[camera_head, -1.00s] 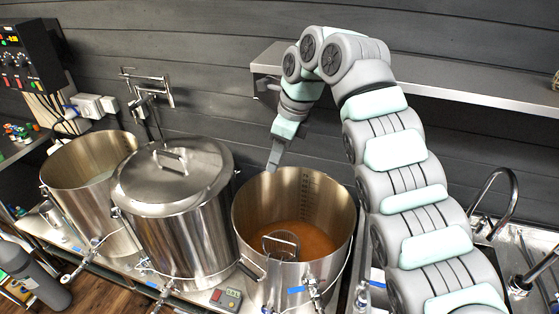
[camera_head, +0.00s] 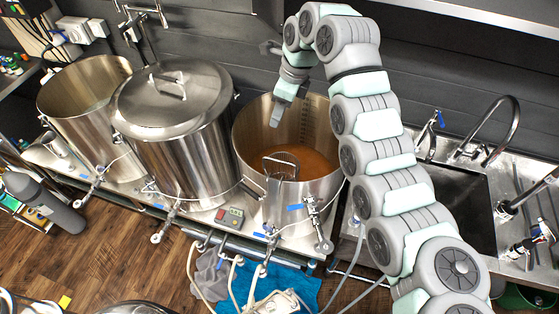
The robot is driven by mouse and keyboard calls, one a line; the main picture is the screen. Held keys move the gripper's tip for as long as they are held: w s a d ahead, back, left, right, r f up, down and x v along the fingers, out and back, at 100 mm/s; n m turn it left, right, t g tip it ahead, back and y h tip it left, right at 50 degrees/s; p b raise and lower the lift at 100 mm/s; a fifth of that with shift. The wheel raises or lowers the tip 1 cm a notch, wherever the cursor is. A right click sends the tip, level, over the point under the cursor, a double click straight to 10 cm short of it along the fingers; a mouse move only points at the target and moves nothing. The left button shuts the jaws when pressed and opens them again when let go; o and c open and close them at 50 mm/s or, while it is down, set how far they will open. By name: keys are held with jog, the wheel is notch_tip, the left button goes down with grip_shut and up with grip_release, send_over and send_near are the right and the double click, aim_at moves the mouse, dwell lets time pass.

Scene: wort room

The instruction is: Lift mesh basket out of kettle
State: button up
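The kettle (camera_head: 252,134) on the right of the row is open and holds amber liquid (camera_head: 312,161). The mesh basket (camera_head: 281,167) is in its front part, with a looped handle showing above the liquid; its lower part is hidden. My gripper (camera_head: 276,121) points down over the back left of the kettle's opening. It appears above and behind the basket, apart from it, with no object visible in it. Its fingers are small and seen edge-on, so I cannot tell whether they are open.
A lidded kettle (camera_head: 176,132) stands close on the left, with an open kettle (camera_head: 66,113) beyond it. A shelf (camera_head: 470,20) is above at the back. A sink (camera_head: 455,205) with a tall faucet (camera_head: 508,125) is to the right. Valves and hoses hang in front.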

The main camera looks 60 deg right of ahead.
aim_at(279, 162)
notch_tip(279, 162, down, 22)
jog(key=shift+d+f+b, duration=0.1)
jog(key=shift+f+b, duration=0.05)
jog(key=shift+b, duration=0.15)
dwell(0.7)
grip_shut()
dwell(0.4)
dwell(0.4)
